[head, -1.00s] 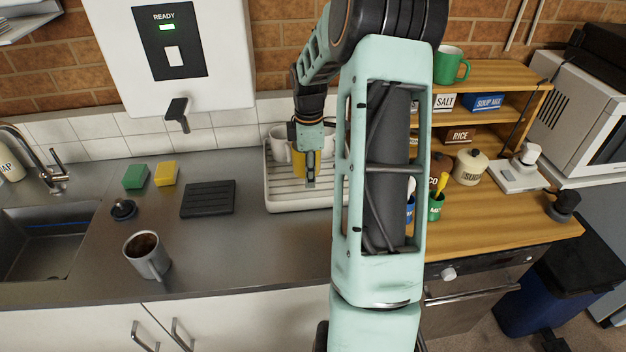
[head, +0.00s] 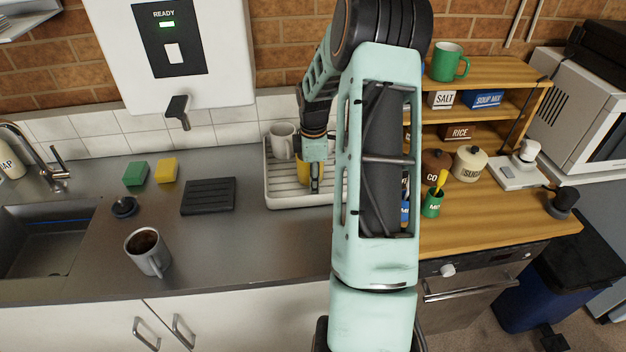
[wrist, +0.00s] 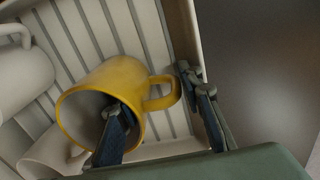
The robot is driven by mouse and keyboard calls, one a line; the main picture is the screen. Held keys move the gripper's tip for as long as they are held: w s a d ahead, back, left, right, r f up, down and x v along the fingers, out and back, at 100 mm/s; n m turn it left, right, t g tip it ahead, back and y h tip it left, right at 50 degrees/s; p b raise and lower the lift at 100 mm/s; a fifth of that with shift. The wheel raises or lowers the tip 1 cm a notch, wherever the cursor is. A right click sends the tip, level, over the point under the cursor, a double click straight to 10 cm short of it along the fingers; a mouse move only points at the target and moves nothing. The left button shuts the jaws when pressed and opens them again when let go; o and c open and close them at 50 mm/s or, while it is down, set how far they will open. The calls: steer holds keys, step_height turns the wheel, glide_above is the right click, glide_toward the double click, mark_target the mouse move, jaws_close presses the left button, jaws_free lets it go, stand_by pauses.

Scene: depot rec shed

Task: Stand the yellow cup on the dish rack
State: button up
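The yellow cup (head: 302,172) is at the dish rack (head: 290,203), partly hidden behind my gripper (head: 315,186) in the head view. In the wrist view the cup (wrist: 98,78) is over the slats, its mouth towards the lower left and its handle to the right. My gripper (wrist: 160,118) has its fingers wide apart. One finger overlaps the cup's mouth; the other is beyond the handle, near the rack's rim (wrist: 184,35). I see no firm pinch on the cup. Its base is hidden, so I cannot tell whether it rests fully flat.
A white mug (head: 282,141) stands in the rack's back left; pale mugs also show in the wrist view (wrist: 22,78). A mug with dark contents (head: 148,252) and a black ribbed mat (head: 208,196) are on the steel counter. A wooden shelf (head: 500,75) stands right.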

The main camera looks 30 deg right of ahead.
steer(key=shift+r, duration=0.55)
steer(key=r, duration=1.1)
steer(key=shift+s+a+r+b, duration=0.15)
steer(key=shift+s+b, duration=0.15)
steer(key=shift+s, duration=0.05)
